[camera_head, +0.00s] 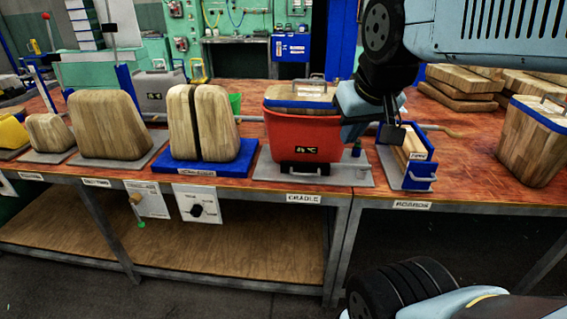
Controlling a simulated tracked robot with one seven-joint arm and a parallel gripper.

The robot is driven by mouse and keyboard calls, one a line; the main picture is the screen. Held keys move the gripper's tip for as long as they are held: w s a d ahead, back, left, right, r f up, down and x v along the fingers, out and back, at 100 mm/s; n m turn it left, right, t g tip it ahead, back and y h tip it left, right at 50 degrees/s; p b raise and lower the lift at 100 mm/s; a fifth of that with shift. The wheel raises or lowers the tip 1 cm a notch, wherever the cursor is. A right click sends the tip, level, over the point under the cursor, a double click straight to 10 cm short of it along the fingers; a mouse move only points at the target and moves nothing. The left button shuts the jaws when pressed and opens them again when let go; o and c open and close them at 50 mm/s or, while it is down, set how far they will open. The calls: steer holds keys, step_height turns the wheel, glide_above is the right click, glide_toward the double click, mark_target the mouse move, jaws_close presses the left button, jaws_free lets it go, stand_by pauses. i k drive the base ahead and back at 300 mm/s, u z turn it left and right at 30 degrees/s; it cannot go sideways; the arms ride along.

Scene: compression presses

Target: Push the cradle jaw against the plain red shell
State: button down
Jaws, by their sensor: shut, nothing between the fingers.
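The plain red shell (280,130) stands upright on a grey base plate (262,170) above the CRADLE label. It has a black temperature display on its front, and a wooden block with a blue band and a handle (300,90) sits in its top. I cannot clearly make out the cradle jaw; a small dark upright piece (356,149) stands on the plate at the shell's right side. My gripper (391,136) is shut and empty, pointing down to the right of the shell, over or in front of the blue-framed boards holder. My wrist partly hides the shell's upper right edge.
The blue-framed holder (421,166) with wooden boards stands close right of the cradle, above the BOARDS label. A banded wooden block (532,145) stands farther right. To the left are a split wooden form on a blue base (205,168) and other wooden forms. Bare red-brown bench (465,160) lies between holder and block.

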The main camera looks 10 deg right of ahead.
mark_target(293, 168)
steer(key=u, duration=1.1)
steer(key=k, duration=1.4)
steer(key=z, duration=1.1)
steer(key=i, duration=1)
